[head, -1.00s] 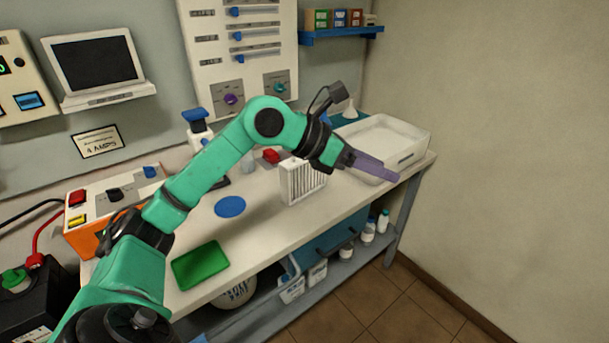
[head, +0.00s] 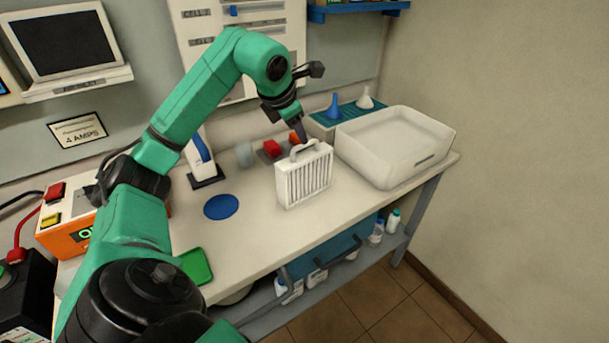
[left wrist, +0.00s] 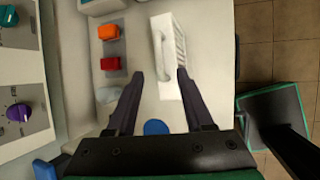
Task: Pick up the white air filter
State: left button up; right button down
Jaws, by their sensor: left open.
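The white air filter (head: 304,182) stands upright on the bench, with grey slats on its front and a loop handle on top. It also shows in the left wrist view (left wrist: 168,85), seen from above. My left gripper (head: 301,139) is open and points down at the filter's handle. In the left wrist view the fingertips of my left gripper (left wrist: 161,74) lie on either side of the filter's near end. I cannot tell whether a finger touches it. My right gripper is in neither view.
A white tray (head: 372,163) stands right of the filter. Red (left wrist: 110,63) and orange (left wrist: 108,32) blocks sit on a grey base behind it. A blue disc (head: 221,207) and a green tray (head: 196,266) lie to the left. The bench between disc and filter is clear.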

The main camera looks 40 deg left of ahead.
pick_arm(q)
jog(key=x, duration=0.4)
jog(key=shift+w+a+r+p, duration=0.15)
jog(key=shift+w+r+p, duration=0.05)
jog(key=shift+w+p, duration=0.1)
jog(key=x, duration=0.1)
jog(key=p+x, duration=0.1)
jog(key=x, duration=0.1)
jog(key=shift+f, duration=0.35)
jog(key=c, duration=0.4)
grip_shut()
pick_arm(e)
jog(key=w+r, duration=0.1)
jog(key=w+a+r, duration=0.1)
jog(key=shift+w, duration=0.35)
pick_arm(q)
jog(key=shift+w, duration=0.1)
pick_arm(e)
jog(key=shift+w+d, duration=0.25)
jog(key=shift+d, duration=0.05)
